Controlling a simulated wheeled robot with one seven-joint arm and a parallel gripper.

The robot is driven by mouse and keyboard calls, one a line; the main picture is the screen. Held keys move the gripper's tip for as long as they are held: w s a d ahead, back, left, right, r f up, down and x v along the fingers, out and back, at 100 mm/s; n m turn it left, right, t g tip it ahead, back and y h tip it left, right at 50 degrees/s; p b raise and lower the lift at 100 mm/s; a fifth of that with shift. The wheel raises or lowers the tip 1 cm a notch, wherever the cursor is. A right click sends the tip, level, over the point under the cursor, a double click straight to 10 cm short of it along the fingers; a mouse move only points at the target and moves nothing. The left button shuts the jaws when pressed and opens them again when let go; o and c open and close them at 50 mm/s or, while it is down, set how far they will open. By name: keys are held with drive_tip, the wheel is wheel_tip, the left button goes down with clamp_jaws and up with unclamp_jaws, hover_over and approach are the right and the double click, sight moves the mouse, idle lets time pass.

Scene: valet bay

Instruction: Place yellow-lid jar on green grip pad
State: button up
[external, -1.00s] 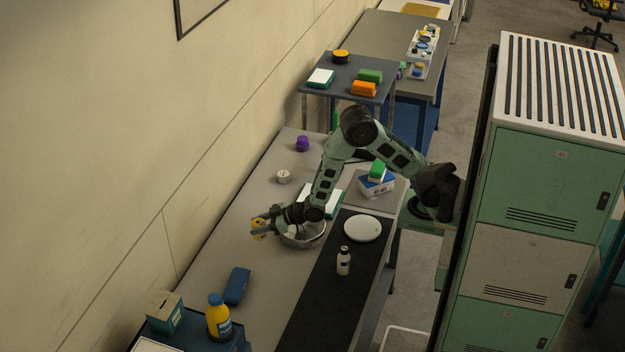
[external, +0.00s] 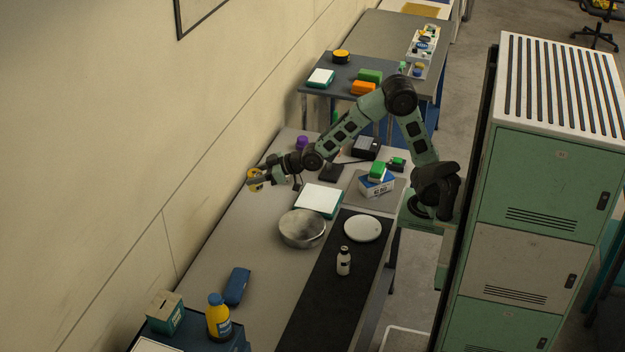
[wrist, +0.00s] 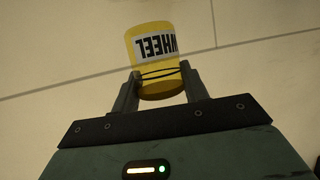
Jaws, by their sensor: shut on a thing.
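My gripper (external: 259,180) is shut on a yellow cylindrical jar (external: 252,182), held out near the wall side of the long bench. In the wrist view the jar (wrist: 155,52) sits between my two fingers (wrist: 159,88), slightly tilted, with a white label reading WHEEL upside down and dark bands around it. The wall is behind it. Whether its lid is yellow I cannot tell. I cannot pick out a green grip pad for certain. A small green item (external: 397,161) lies at the bench's far right, and a green block (external: 377,169) sits on a white-and-blue box.
On the long bench stand a metal bowl (external: 302,228), a white plate (external: 363,228), a small bottle (external: 343,261), a white-topped teal item (external: 318,200), a purple item (external: 301,142) and a blue case (external: 237,286).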

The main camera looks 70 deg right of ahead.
drive_tip(key=w+d+r+p, duration=0.2)
drive_tip(key=w+d+p, duration=0.1)
drive_tip(key=d, duration=1.6)
drive_tip(key=s+d+p, duration=0.2)
drive_tip(key=s+d, duration=0.2)
drive_tip(key=d, duration=1.1)
drive_tip(key=n+y+p, duration=0.2)
drive_tip(key=y+p, duration=0.1)
drive_tip(key=p, duration=0.2)
hover_over(378, 166)
wheel_tip(378, 166, down, 6)
drive_tip(key=shift+g, duration=0.3)
drive_tip(key=shift+f+p, duration=0.85)
drive_tip(key=shift+f, duration=4.9)
drive_tip(key=shift+f, duration=0.1)
